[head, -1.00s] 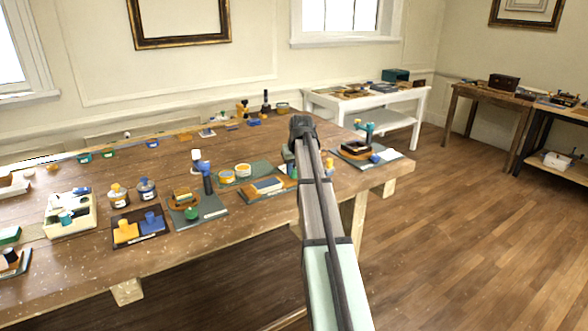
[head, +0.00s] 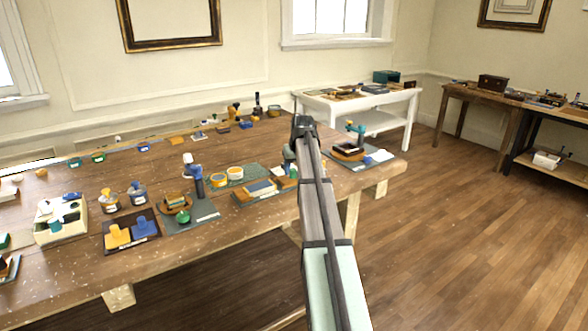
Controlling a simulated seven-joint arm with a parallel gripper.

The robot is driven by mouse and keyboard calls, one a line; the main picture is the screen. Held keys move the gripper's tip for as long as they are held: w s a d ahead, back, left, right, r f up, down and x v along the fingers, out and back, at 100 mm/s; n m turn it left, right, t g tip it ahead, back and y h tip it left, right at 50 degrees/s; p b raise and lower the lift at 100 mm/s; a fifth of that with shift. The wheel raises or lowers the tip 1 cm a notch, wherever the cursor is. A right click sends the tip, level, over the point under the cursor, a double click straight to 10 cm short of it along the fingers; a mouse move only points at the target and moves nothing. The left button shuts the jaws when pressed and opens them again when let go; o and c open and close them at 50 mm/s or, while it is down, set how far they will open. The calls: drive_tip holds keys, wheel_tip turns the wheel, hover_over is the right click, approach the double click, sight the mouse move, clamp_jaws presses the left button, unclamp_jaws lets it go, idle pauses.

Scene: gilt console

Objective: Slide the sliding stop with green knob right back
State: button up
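A long thin rail lies along the back of the wooden workbench (head: 60,262), with small green pieces (head: 98,157) and a blue piece (head: 143,149) along it. Another green knob (head: 183,216) stands on a dark board at the bench's front middle. At this size I cannot tell which green piece is the sliding stop. My gripper (head: 303,124) is at the far end of my outstretched arm, in front of the bench's right part. It points away from me; its fingertips are hidden or too small to read. I see no contact with a green piece.
A cream box (head: 60,231), yellow and blue blocks, small jars (head: 137,193) and a blue-handled upright tool (head: 196,180) crowd the bench front. A white table (head: 408,110) and brown table (head: 458,94) stand behind. Open floor (head: 480,240) lies at right.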

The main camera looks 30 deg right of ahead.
drive_tip(key=shift+a, duration=0.1)
drive_tip(key=v, duration=1.3)
drive_tip(key=shift+r, duration=0.4)
drive_tip(key=shift+s, duration=0.1)
